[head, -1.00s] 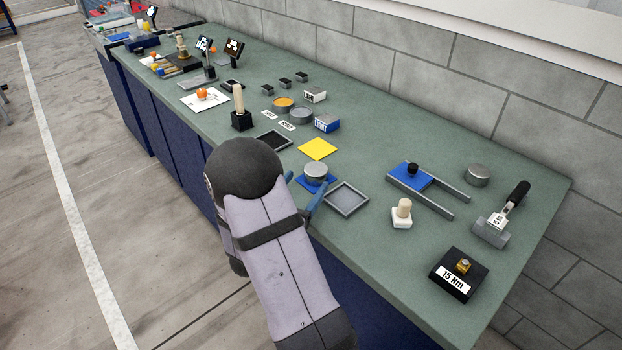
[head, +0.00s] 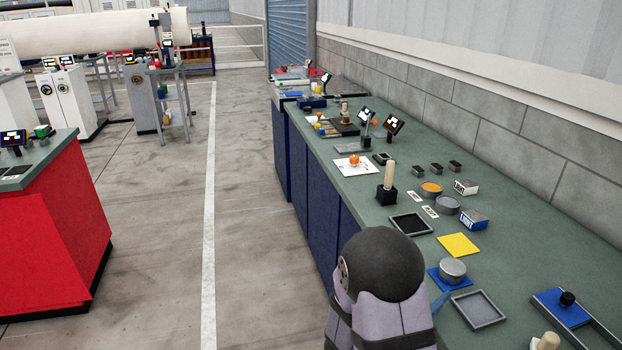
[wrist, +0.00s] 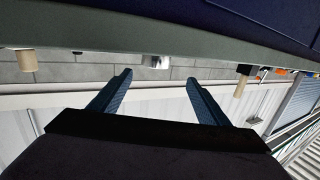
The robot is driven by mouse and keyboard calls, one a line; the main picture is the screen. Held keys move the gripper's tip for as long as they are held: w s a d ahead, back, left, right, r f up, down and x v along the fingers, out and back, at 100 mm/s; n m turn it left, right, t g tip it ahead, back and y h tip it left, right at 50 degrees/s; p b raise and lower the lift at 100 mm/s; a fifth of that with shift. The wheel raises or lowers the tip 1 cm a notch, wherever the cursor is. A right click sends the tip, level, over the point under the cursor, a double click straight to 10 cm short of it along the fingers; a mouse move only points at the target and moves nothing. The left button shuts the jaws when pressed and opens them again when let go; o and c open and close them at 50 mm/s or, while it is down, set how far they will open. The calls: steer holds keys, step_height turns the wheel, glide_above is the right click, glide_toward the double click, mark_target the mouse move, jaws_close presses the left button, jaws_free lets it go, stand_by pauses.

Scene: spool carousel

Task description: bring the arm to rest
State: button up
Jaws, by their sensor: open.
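My gripper (wrist: 157,78) shows in the wrist view with its two blue fingers spread wide and nothing between them. In the head view my arm stands at the front edge of the green bench (head: 350,195). The dark rounded joint of my arm hides most of the gripper there, and only a bit of a blue finger shows beside the grey square tray (head: 478,309). Whether the finger touches anything cannot be told.
Near my arm are a silver can on a blue pad (head: 453,270), a yellow square (head: 458,245) and a black tray (head: 411,224). A wooden peg in a black block (head: 388,185) stands farther back. Open floor (head: 260,260) lies left of the bench; a red cabinet (head: 55,235) stands beyond.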

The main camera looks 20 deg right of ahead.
steer(key=w+a+n+t+y+p, duration=0.1)
steer(key=w+a+n+t+y, duration=0.1)
steer(key=w+a+t+y, duration=0.3)
steer(key=w+a+f+n+g+y+p, duration=0.1)
steer(key=a+f+n+g+y+p, duration=0.15)
steer(key=a+n+y, duration=0.75)
steer(key=s+a+m+g+y+p, duration=0.15)
steer(key=s+a+g, duration=0.25)
steer(key=s+a, duration=0.5)
steer(key=s+r+n+g+p, duration=0.1)
steer(key=s+g, duration=0.4)
steer(key=s, duration=0.8)
steer(key=shift+a+r+n+h+p, duration=0.3)
steer(key=shift+r+n+h+p, duration=0.15)
steer(key=shift+n, duration=0.4)
steer(key=shift+s+g, duration=0.1)
steer(key=shift+g, duration=0.15)
